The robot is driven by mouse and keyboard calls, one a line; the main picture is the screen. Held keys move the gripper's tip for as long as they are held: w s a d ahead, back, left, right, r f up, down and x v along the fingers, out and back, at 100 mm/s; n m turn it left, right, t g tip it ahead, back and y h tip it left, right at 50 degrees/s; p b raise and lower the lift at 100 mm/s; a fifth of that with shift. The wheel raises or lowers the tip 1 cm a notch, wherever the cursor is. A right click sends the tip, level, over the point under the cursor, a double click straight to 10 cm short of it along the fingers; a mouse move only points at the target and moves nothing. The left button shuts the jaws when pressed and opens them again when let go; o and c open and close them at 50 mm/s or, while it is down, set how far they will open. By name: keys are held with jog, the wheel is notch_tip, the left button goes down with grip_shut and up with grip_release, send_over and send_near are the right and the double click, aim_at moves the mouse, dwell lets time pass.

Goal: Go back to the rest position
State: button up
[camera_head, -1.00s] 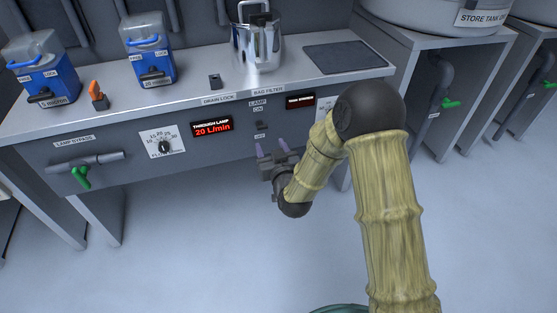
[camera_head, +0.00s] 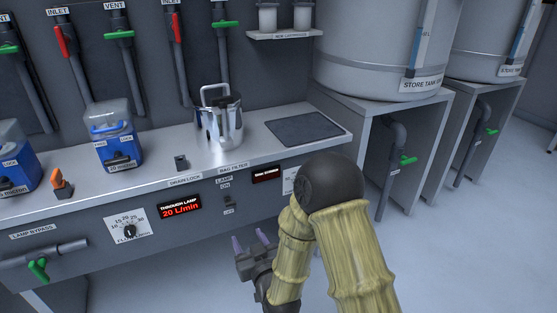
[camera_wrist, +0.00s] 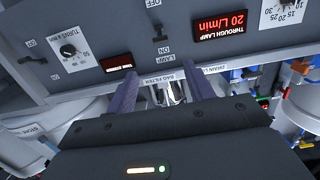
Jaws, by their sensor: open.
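My gripper (camera_head: 251,243) is open and empty in front of the bench's front panel, below the lamp switch (camera_head: 228,204). Its two purple fingers stand apart. In the wrist view my gripper (camera_wrist: 160,92) also shows open, with nothing held between the fingers. The lamp switch (camera_wrist: 160,33) appears there above the fingertips, apart from them. The red display (camera_head: 180,207) reads "THROUGH LAMP 20 L/min".
The bench (camera_head: 130,181) holds blue filter housings (camera_head: 114,146), a steel bag filter (camera_head: 217,122) and a dark mat (camera_head: 293,129). A green-handled lamp bypass valve (camera_head: 38,268) projects at left. Store tanks (camera_head: 375,50) stand at right on grey stands. Floor is clear at lower right.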

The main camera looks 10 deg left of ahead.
jog(key=d+r+m+g+h+p, duration=0.25)
jog(key=d+g+h, duration=0.25)
jog(key=d, duration=1.1)
jog(key=s+d+r+m+g+h+p, duration=0.1)
jog(key=s+d+r+m+g+h, duration=0.15)
jog(key=s+d, duration=0.45)
jog(key=s+d+r+m+g+h, duration=0.1)
jog(key=s+d+r+g, duration=0.1)
jog(key=s+d+g, duration=0.35)
notch_tip(320, 180, up, 38)
jog(key=s+d+t+p, duration=0.1)
jog(key=p, duration=3.7)
jog(key=shift+s+d, duration=0.2)
jog(key=shift+s, duration=0.2)
jog(key=shift+w, duration=0.1)
